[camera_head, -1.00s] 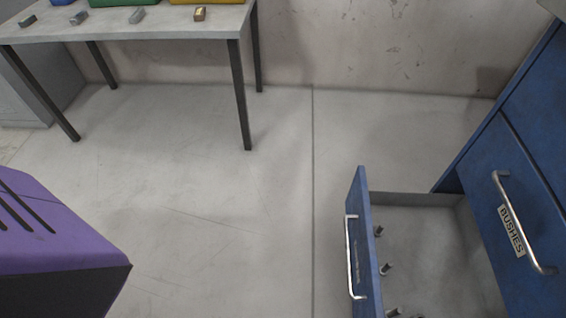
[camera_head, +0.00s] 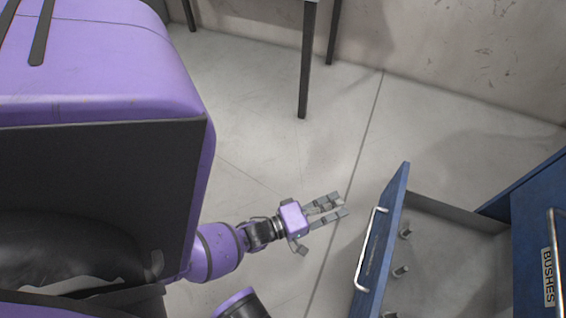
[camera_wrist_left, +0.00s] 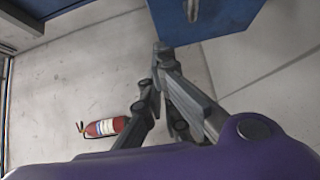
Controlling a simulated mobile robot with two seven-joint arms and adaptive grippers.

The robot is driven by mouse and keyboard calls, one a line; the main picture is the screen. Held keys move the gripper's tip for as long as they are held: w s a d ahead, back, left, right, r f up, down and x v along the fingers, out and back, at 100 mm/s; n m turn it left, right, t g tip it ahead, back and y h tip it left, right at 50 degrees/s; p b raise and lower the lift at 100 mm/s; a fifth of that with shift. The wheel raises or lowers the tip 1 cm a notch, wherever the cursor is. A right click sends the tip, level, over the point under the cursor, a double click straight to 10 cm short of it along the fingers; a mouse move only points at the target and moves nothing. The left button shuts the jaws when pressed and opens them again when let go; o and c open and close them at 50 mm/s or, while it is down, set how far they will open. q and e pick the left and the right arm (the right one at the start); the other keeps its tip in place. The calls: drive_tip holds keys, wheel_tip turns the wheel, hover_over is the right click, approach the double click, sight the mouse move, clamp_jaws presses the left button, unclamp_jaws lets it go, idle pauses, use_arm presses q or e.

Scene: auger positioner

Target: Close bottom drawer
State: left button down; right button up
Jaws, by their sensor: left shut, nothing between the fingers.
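The bottom drawer (camera_head: 385,240) is pulled out from the blue cabinet, its blue front facing left with a silver handle (camera_head: 364,255). Several small metal pegs stand inside it. My left gripper (camera_head: 338,206) is just left of the drawer front in the head view, apart from it, shut and empty. In the left wrist view a blue panel (camera_wrist_left: 232,18) with a metal handle is close beyond the gripper fingers (camera_wrist_left: 158,68). My right gripper is not in view.
The closed drawer labelled BUSHES (camera_head: 535,240) is above the open one. A table leg (camera_head: 307,60) stands at the back. A red fire extinguisher (camera_wrist_left: 106,127) lies in the left wrist view. The floor left of the drawer is clear.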

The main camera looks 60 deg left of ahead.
use_arm(q)
drive_tip(key=w+d+b, duration=0.4)
drive_tip(key=w+d, duration=0.1)
drive_tip(key=w, duration=0.6)
drive_tip(key=shift+w+n, duration=0.3)
drive_tip(key=shift+w, duration=0.1)
drive_tip(key=shift+d, duration=0.1)
